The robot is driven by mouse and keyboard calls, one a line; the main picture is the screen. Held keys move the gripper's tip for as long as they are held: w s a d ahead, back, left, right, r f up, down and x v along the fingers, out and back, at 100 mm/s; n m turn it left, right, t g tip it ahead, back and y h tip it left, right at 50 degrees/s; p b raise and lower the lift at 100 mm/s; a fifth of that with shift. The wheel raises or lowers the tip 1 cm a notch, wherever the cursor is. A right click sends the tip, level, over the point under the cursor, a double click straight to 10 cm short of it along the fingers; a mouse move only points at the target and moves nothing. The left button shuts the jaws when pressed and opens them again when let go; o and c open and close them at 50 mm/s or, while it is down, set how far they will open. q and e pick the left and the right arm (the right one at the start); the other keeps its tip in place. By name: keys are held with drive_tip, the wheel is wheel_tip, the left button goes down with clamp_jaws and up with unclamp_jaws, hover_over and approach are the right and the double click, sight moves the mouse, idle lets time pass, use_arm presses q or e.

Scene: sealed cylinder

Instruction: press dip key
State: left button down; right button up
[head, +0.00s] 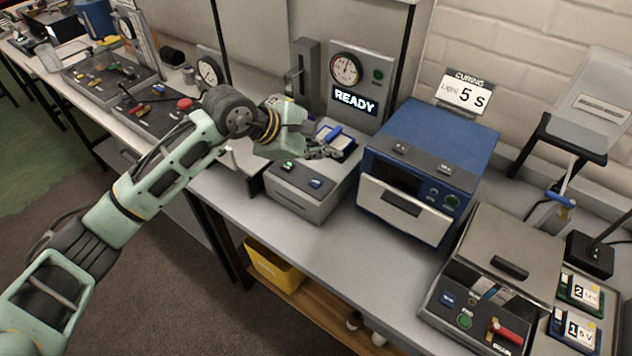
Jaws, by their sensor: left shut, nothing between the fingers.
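A grey dip unit (298,201) stands on the bench with a green key (289,166) and a blue key (315,183) on its front top face. The lettering on these keys is too small to read. Behind it, an upright panel (359,75) carries a round gauge and a lit display (355,102) reading "READY". My left gripper (334,152) is shut and empty above the back of the unit, behind and a little right of the two keys. It looks apart from both keys. Its hand partly hides the unit's top. My right gripper is out of view.
A blue oven (432,139) stands close to the right of the unit, with a "CURING 5 s" sign (465,93) behind it. A grey lidded machine (505,252) sits further right. Tools lie in trays at the left. A yellow bin (273,266) is below the bench.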

use_arm(q)
drive_tip(key=b, duration=0.3)
hover_over(316, 183)
drive_tip(key=s+d, duration=0.1)
wheel_tip(316, 183, down, 6)
drive_tip(key=shift+d+r, duration=0.15)
drive_tip(key=shift+r, duration=0.05)
drive_tip(key=shift+f, duration=0.55)
drive_tip(key=shift+b, duration=0.4)
drive_tip(key=shift+f+b, duration=0.4)
drive_tip(key=shift+b, duration=0.15)
